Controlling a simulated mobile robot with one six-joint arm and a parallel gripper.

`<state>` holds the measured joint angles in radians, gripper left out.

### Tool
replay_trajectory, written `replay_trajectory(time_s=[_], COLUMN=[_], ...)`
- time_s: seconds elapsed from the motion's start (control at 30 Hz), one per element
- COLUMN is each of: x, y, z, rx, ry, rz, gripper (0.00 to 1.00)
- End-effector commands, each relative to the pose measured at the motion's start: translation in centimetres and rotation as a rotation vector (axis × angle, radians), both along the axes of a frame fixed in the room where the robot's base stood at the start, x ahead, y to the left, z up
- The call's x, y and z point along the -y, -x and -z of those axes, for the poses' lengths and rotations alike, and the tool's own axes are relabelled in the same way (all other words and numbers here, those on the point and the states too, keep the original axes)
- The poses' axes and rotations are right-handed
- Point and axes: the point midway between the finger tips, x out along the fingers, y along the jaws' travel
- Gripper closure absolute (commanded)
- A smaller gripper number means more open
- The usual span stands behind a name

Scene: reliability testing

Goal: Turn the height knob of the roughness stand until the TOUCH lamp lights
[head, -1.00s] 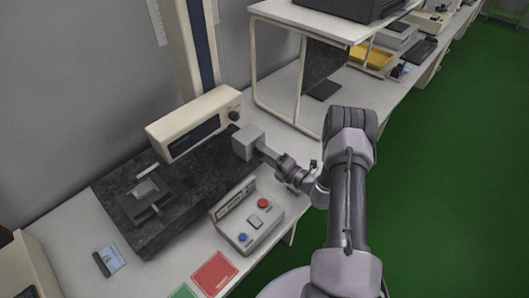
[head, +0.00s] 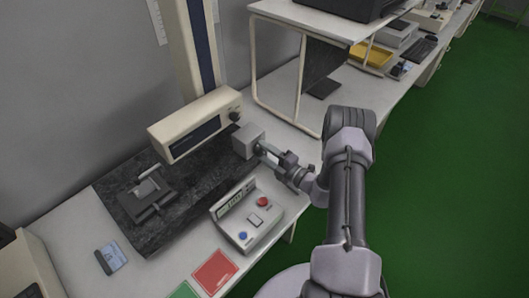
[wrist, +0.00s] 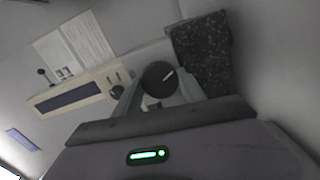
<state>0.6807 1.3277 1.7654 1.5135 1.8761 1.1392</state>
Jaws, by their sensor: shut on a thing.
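The roughness stand has a dark granite base (head: 190,190), a tall column (head: 190,50) and a cream drive unit (head: 193,124) on the column. A grey block (head: 248,140) sits at the right end of the base. My gripper (head: 264,153) reaches this block from the right. In the wrist view, the round black height knob (wrist: 158,78) with a white mark lies between my two fingers, and my gripper (wrist: 160,92) is shut on it. A small control box (head: 246,216) with a display, a red button and a blue button stands in front. I cannot make out the TOUCH lamp.
A small vice-like fixture (head: 147,195) holds a light piece on the granite. A red card (head: 215,271) and a green card (head: 184,291) lie at the front edge. A white shelf frame (head: 298,85) stands behind my arm. Green floor (head: 450,180) is clear at right.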

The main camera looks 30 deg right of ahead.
Motion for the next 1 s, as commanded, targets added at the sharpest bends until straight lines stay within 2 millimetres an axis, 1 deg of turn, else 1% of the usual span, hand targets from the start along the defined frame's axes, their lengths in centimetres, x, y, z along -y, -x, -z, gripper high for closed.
replay_trajectory(time_s=[0.17,0.2,0.27,0.3,0.57,0.67,0.77,0.87,1.0], x=[-0.1,-0.1,-0.1,0.0,0.0,0.3,1.1,2.1,3.8], y=[0.1,0.1,0.1,0.0,0.1,0.7,2.5,5.4,9.9], z=[0.1,0.1,0.1,0.1,0.0,0.0,-0.1,-0.2,-0.2], rx=[-0.002,-0.002,-0.002,-0.002,-0.001,-0.001,-0.002,-0.003,-0.003], ry=[0.000,0.000,0.001,0.001,0.001,0.001,0.000,-0.002,-0.001], rz=[-0.001,-0.001,-0.001,-0.001,0.000,0.002,0.005,0.007,0.008], gripper=[0.92,0.44,0.32,0.30,0.30,0.30,0.30,0.30,0.30])
